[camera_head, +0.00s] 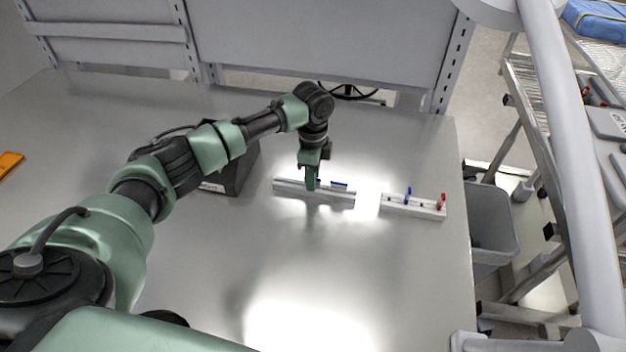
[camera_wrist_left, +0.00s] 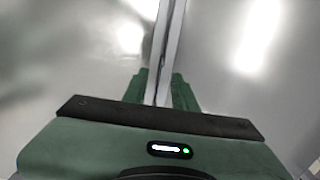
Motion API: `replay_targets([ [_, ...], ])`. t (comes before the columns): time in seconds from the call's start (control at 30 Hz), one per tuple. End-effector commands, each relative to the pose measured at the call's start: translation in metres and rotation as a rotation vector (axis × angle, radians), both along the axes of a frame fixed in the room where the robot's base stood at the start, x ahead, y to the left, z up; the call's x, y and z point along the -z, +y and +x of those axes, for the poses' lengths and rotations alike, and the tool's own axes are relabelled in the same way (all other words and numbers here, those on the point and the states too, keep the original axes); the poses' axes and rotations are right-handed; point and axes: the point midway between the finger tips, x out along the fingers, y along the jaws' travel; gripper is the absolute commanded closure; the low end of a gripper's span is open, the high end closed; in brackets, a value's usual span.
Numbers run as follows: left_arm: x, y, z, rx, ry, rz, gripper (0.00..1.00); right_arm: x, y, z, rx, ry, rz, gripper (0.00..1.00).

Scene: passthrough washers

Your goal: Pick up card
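A pale slotted rail (camera_head: 340,201) lies on the table, with a small blue flat piece (camera_head: 339,185) at its back edge. Another bit of blue shows beside my gripper; I cannot tell for sure which piece is the card. My left gripper (camera_head: 311,186) points down over the middle of this rail. In the left wrist view, its two green fingers (camera_wrist_left: 160,90) stand apart, with the rail (camera_wrist_left: 168,45) running between them. No card shows between the fingers in that view. My right gripper is not in view.
A second pale rail (camera_head: 412,208) with blue and red pieces lies to the right. A dark box (camera_head: 235,172) stands behind my left arm. An orange object (camera_head: 9,163) lies at far left. A grey bin (camera_head: 491,220) is beyond the table's right edge. The front table is clear.

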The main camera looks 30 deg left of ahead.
Motion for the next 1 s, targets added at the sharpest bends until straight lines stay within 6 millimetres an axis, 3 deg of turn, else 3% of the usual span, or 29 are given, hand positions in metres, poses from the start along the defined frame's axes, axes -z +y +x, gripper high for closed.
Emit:
replay_targets([
  [0.27, 0.006, 0.0, 0.0, 0.001, -0.001, 0.0, 0.72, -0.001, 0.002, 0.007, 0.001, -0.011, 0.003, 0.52],
  [0.4, 0.005, 0.0, 0.0, 0.001, -0.001, 0.0, 1.0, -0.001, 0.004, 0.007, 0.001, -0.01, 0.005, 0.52],
  [0.8, 0.004, 0.0, 0.0, 0.001, -0.001, -0.001, 1.0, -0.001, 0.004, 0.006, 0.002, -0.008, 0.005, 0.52],
  [1.0, -0.009, 0.0, 0.001, 0.001, -0.004, 0.0, 1.0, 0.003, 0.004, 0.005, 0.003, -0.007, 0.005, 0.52],
])
